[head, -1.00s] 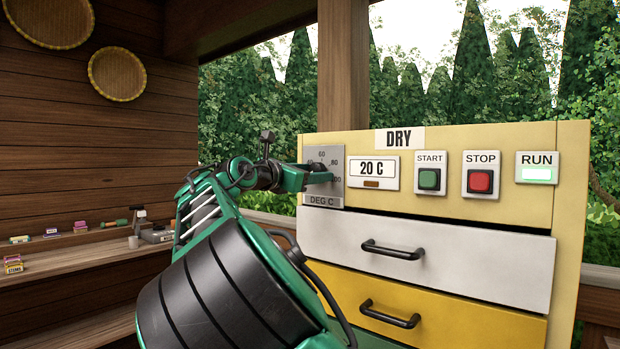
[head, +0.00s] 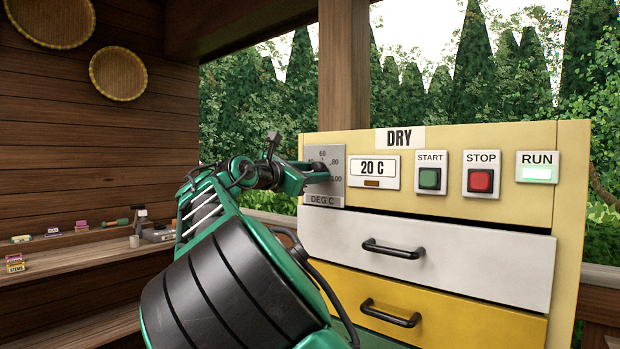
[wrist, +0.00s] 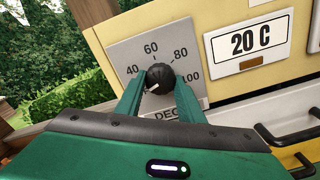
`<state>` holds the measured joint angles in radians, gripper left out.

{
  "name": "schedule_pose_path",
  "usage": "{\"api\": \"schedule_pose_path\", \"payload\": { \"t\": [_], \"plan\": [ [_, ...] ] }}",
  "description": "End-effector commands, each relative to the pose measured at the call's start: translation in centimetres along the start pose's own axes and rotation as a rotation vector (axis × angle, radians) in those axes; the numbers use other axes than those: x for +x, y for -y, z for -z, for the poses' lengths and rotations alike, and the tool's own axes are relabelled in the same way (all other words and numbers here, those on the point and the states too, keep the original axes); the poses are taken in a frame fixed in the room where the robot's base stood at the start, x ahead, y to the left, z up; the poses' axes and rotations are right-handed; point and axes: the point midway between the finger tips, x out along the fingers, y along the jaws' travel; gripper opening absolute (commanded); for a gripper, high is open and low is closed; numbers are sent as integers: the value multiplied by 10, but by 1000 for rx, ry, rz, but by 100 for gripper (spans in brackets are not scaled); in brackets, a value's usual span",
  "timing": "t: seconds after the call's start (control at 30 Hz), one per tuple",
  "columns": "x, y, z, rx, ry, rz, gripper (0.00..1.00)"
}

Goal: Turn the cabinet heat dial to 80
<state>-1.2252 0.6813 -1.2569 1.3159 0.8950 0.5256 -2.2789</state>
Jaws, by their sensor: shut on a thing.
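The heat dial is a black round knob (wrist: 160,75) on a grey scale plate (head: 338,158) marked DEG C, at the upper left of the cabinet front. In the wrist view the numbers 40, 60, 80 and 100 show around the knob. Its white pointer mark (wrist: 153,88) points to the lower left, below 40. My gripper (wrist: 159,84) has one green finger on each side of the knob and is shut on it. In the head view my gripper (head: 318,173) covers most of the knob. The display (head: 372,168) beside the plate reads 20 C.
The yellow cabinet (head: 480,215) also bears a green START button (head: 429,179), a red STOP button (head: 480,181) and a lit RUN lamp (head: 537,173). Drawers with black handles (head: 393,249) lie below. A wooden shelf (head: 70,262) with small items stands at left.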

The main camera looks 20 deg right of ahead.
Motion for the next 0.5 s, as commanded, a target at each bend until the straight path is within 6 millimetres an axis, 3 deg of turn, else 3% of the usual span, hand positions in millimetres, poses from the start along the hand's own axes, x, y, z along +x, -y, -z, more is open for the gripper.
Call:
{"api": "schedule_pose_path", "payload": {
  "t": [0.5],
  "plan": [
    [0,-1,0,485,-1,2,12]
  ]
}}
